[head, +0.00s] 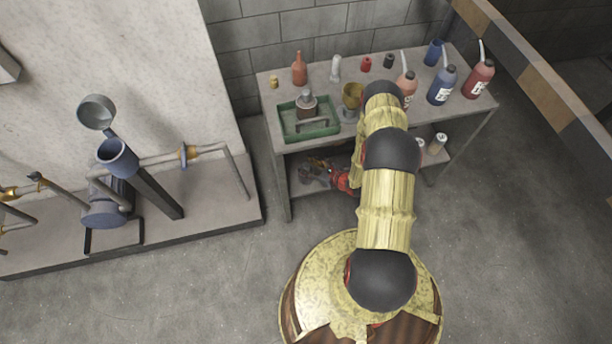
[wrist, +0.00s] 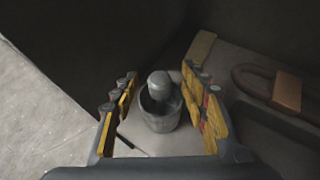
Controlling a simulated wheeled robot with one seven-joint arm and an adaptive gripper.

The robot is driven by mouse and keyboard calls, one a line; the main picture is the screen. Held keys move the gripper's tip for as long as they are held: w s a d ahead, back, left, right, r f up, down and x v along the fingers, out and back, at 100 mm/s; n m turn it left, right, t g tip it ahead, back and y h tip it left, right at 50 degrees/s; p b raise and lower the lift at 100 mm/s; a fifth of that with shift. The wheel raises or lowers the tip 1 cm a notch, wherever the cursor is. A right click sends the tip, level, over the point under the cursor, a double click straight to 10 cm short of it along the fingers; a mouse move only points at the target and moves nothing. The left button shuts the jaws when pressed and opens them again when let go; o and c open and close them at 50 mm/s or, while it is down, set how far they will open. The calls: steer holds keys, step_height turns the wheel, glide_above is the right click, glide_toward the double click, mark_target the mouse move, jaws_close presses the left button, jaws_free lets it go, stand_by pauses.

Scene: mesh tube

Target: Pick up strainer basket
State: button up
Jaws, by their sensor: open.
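In the wrist view a grey, round, cup-like object (wrist: 160,115) with a rounded knob at its top stands on a pale surface. It looks like the strainer basket, but no mesh can be made out. My gripper (wrist: 160,80) is open, with its yellow-padded fingers to the left and right of it; I cannot tell whether either touches it. In the head view my gripper (head: 319,164) is low at the front of the workbench, by its lower shelf. My arm hides part of that area, and the object is not clear there.
The workbench (head: 268,112) carries a green tray (head: 284,122), a brown bottle (head: 299,70) and several labelled bottles. A brown U-shaped piece (wrist: 250,78) lies right of my fingers. A pump with an open blue cup (head: 116,157) stands left. The floor between is clear.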

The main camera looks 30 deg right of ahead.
steer(key=shift+x, duration=0.85)
steer(key=shift+c, duration=0.5)
jaws_close()
